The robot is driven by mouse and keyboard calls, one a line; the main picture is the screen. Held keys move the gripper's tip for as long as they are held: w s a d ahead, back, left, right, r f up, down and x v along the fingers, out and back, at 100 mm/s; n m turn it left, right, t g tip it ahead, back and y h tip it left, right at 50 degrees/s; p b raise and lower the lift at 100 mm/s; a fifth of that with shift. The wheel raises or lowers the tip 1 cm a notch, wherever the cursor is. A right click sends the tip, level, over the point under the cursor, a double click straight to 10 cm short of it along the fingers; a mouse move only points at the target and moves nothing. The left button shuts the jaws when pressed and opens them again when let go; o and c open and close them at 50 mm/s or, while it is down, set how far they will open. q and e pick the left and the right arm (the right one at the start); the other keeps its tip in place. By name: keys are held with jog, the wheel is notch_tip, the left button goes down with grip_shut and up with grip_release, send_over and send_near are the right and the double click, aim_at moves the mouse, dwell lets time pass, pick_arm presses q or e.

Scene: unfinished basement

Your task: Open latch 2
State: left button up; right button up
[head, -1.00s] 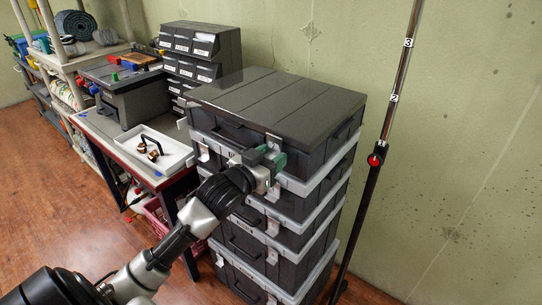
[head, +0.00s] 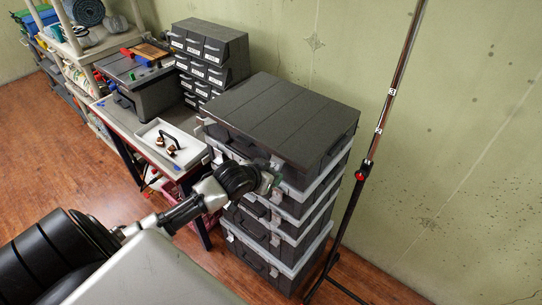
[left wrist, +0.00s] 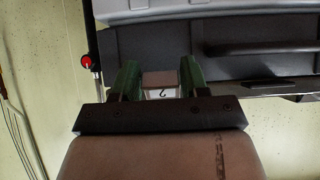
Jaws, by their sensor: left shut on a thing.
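Latch 2 (left wrist: 160,79) is a small pale tab with an upside-down "2" label in the left wrist view. It sits between the green fingers of my left gripper (left wrist: 158,82), which is shut on it. In the head view my left gripper (head: 272,176) is at the front of the stacked dark cases (head: 285,115), near the top, and hides most of the latch. A case handle (left wrist: 262,47) shows beside the gripper in the left wrist view. Whether the latch is lifted is hard to tell. My right gripper is not in view.
A pole with a red knob (head: 360,176) and number tags stands right of the stack. A table with a white tray (head: 171,148) and a grey toolbox (head: 142,92) is to the left. A drawer cabinet (head: 208,60) stands behind. The floor at left is open.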

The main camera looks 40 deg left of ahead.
pick_arm(q)
jog(key=r+g+p, duration=0.1)
jog(key=g+p, duration=0.1)
jog(key=shift+s+r+p, duration=0.2)
jog(key=shift+r+p, duration=0.1)
jog(key=shift+r, duration=0.05)
jog(key=shift+s+r+g+y+p, duration=0.15)
jog(key=shift+g+y+p, duration=0.25)
jog(key=shift+g, duration=0.5)
notch_tip(320, 180, up, 4)
jog(key=g, duration=0.9)
jog(key=shift+a+g, duration=0.1)
jog(key=shift+g, duration=0.2)
jog(key=shift+w+r+g+y, duration=0.25)
jog(key=shift+w+g+y, duration=0.1)
jog(key=shift+g, duration=0.65)
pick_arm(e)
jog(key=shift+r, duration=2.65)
pick_arm(q)
jog(key=o, duration=0.8)
jog(key=shift+w, duration=0.1)
jog(key=shift+r, duration=0.1)
